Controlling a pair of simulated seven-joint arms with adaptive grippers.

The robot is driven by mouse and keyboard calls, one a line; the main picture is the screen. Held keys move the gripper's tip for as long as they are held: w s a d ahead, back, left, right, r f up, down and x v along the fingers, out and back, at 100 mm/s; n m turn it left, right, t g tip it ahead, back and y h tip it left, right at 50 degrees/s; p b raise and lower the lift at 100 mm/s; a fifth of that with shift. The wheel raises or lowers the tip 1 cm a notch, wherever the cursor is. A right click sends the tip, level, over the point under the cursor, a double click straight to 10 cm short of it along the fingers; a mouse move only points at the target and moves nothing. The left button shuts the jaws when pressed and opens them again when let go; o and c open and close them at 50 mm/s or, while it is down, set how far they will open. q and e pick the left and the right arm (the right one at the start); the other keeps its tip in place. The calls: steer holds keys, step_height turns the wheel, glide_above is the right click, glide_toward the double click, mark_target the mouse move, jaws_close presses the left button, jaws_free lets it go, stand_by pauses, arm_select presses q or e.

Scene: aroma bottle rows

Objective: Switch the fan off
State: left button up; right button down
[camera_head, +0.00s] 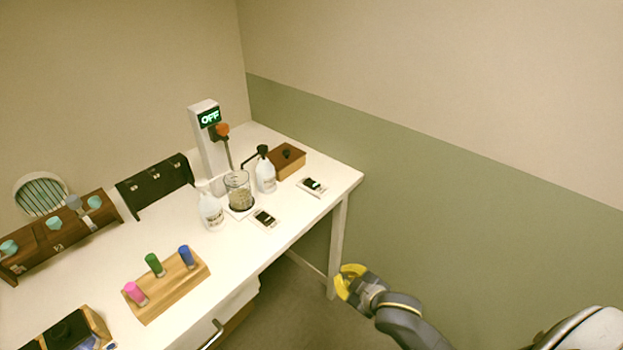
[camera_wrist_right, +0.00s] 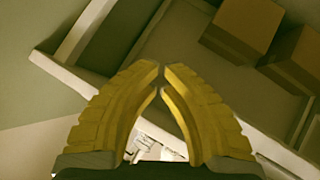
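A round, pale, ribbed object (camera_head: 41,193) that looks like the fan stands behind the table at the far left; I cannot tell whether it turns. Two small white plates with dark centres, perhaps switches, lie at the table's right end: a nearer one (camera_head: 265,218) and a farther one (camera_head: 313,186). My right gripper (camera_head: 350,282), yellow, is beyond the table's right front edge, apart from both plates. In the right wrist view its fingertips (camera_wrist_right: 161,82) come together with nothing seen between them. My left gripper is not in view.
A stand with an "OFF" display (camera_head: 209,118) rises over a glass beaker (camera_head: 238,191), with bottles (camera_head: 266,176) beside it. A wooden rack (camera_head: 168,289) holds coloured vials. A drawer handle (camera_head: 212,335) shows at the front. The wrist view shows brown blocks (camera_wrist_right: 243,25).

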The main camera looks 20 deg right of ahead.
steer(key=w+d+r+m+t+y, duration=0.1)
steer(key=w+d+r+t+y, duration=0.1)
steer(key=w+r, duration=0.7)
steer(key=w+d+r+m+t+y, duration=0.1)
steer(key=w+d+r+y, duration=0.2)
steer(key=w+r, duration=0.6)
step_height(320, 180, up, 3)
steer(key=shift+w+f+t+y, duration=0.2)
steer(key=shift+t+y, duration=0.2)
steer(key=shift+y, duration=0.6)
steer(key=shift+a, duration=0.1)
glide_above(311, 183)
steer(key=shift+s+f, duration=0.2)
steer(key=shift+f, duration=0.35)
step_height(311, 183, down, 2)
steer(key=shift+f, duration=0.1)
steer(key=shift+w+f, duration=0.15)
steer(key=shift+f, duration=0.8)
